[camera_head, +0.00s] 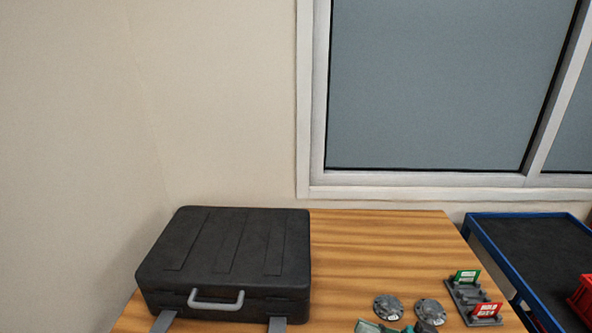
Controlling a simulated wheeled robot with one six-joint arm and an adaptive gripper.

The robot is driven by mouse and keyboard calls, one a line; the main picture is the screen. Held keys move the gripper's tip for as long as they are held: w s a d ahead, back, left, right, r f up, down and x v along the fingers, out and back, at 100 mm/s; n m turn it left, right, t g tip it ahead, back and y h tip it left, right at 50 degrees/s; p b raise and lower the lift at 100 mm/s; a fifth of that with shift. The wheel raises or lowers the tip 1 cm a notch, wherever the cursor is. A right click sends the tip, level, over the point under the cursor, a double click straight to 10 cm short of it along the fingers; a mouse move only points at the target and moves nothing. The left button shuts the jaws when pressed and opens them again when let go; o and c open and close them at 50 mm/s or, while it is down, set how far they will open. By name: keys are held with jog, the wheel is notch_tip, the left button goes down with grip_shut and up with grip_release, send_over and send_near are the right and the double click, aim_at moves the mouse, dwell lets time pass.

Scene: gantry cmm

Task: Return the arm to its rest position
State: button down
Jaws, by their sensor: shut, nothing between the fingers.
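My arm and my gripper do not show in the head camera view. Whether the arm is at its rest position cannot be seen here. The wooden table (375,246) fills the lower middle of the view, and no part of my arm shows above it.
A closed black case (225,252) with a grey handle is on the table's left. Two grey round parts (388,307) (430,311) lie beside a grey rack (468,297) with green and red signs. A teal item (368,326) is cut off below. A blue-framed cart (530,250) stands right.

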jog(key=s+a+f+m+t+h, duration=0.25)
jog(key=f+m+h, duration=0.2)
jog(key=f, duration=0.35)
jog(key=s+a+f+m+t+h, duration=0.1)
jog(key=f+m+t+h, duration=0.3)
jog(key=f, duration=0.3)
jog(key=s+d+f+m+h, duration=0.3)
jog(key=s+f+m+h, duration=0.25)
jog(key=s+f, duration=0.45)
jog(key=s+d+r+n+h, duration=0.1)
jog(key=s+d+h, duration=0.15)
jog(key=s, duration=0.35)
jog(key=s+d+r+h, duration=0.1)
jog(key=s+d+h, duration=0.1)
jog(key=s+h, duration=0.3)
jog(key=s+d+r+n+t+y, duration=0.1)
jog(key=s+r+n+t, duration=0.2)
jog(key=s+r, duration=0.6)
jog(key=shift+s+r+n, duration=0.3)
jog(key=shift+r, duration=0.5)
